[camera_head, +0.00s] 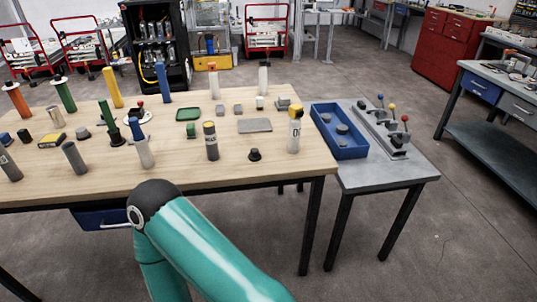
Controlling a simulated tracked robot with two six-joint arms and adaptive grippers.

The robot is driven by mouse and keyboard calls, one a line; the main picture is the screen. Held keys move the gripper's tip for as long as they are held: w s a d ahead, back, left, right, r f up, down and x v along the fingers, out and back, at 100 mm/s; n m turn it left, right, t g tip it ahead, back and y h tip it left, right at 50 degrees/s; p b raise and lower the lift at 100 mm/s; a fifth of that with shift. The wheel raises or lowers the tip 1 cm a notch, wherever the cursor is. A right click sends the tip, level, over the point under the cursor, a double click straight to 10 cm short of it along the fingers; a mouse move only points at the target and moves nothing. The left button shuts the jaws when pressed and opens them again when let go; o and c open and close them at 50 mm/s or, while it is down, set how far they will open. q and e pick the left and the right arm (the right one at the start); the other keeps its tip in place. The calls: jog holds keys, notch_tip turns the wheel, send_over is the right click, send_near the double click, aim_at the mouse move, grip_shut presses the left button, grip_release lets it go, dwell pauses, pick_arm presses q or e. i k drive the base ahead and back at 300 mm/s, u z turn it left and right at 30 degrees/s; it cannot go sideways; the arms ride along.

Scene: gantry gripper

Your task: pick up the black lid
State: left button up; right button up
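A small black knobbed piece (254,155), which looks like the black lid, sits near the front edge of the wooden table (200,175). It stands apart, between a dark grey cylinder (211,141) on its left and a white cylinder with a yellow top (294,132) on its right. Other small dark pieces lie on the table, too small to identify surely. One of my teal arms rises from the bottom of the view, its dark joint in front of the table's front edge. Neither of my grippers shows.
Several upright cylinders crowd the table's left half and back. A grey flat plate (255,125) and a green tray (187,115) lie mid-table. A blue bin (324,118) and a lever panel (383,131) are on the grey side table (405,172).

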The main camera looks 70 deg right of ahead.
aim_at(254, 156)
jog(key=u, duration=1.7)
jog(key=i, duration=0.1)
jog(key=z, duration=3.3)
jog(key=i, duration=0.4)
jog(key=z, duration=0.15)
jog(key=i, duration=0.65)
jog(key=u, duration=0.2)
jog(key=k, duration=0.9)
jog(key=z, duration=0.2)
jog(key=i, duration=0.85)
jog(key=u, duration=0.1)
